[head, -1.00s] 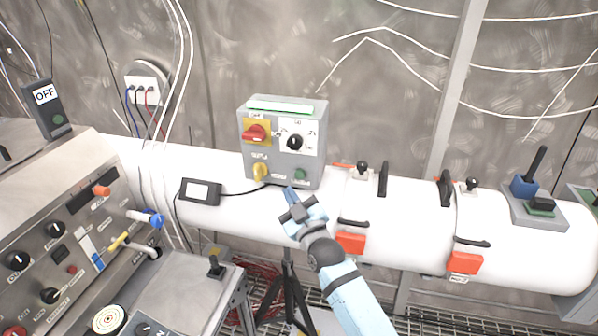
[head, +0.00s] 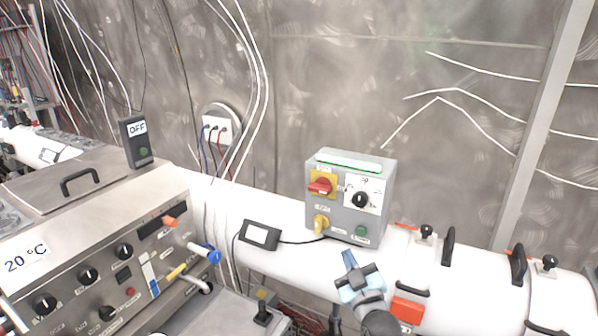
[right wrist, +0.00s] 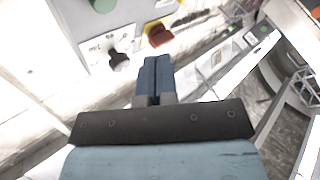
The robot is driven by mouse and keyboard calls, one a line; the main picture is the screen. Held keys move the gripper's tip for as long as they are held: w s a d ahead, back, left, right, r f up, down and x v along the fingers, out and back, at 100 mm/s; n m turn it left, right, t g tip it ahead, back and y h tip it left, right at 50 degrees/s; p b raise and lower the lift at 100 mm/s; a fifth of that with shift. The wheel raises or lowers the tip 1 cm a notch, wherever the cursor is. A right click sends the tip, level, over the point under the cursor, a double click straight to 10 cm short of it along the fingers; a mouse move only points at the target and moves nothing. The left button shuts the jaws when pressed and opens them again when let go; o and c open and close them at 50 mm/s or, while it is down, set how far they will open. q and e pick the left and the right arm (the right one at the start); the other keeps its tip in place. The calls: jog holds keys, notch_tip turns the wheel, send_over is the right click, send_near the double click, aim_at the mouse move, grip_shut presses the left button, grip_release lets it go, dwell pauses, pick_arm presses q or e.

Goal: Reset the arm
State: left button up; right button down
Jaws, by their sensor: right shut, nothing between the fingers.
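My right gripper (head: 349,262) shows at the lower middle of the head view, in front of the white pipe and just below the grey control box (head: 349,199). Its blue fingers (right wrist: 152,78) are together and empty in the right wrist view. The box carries a red switch (head: 320,186), a black knob (head: 360,200), a yellow knob (head: 321,222) and a green button (head: 361,231). In the right wrist view the black knob (right wrist: 119,61) and red switch (right wrist: 159,36) lie beyond the fingertips, apart from them. My left gripper is not in view.
A steel console (head: 100,262) with knobs and a "20 °C" label stands at left. An "OFF" box (head: 137,142) stands at its back. Cables hang on the wall.

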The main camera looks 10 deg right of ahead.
jog(key=s+d+f+m+g, duration=0.1)
jog(key=s+f+g, duration=0.4)
jog(key=s+f, duration=0.8)
jog(key=s+d+f+m+g, duration=0.1)
jog(key=s+f+m+g, duration=0.2)
jog(key=s+f, duration=1.1)
jog(key=s+g, duration=0.2)
jog(key=s, duration=0.2)
jog(key=shift+s, duration=0.2)
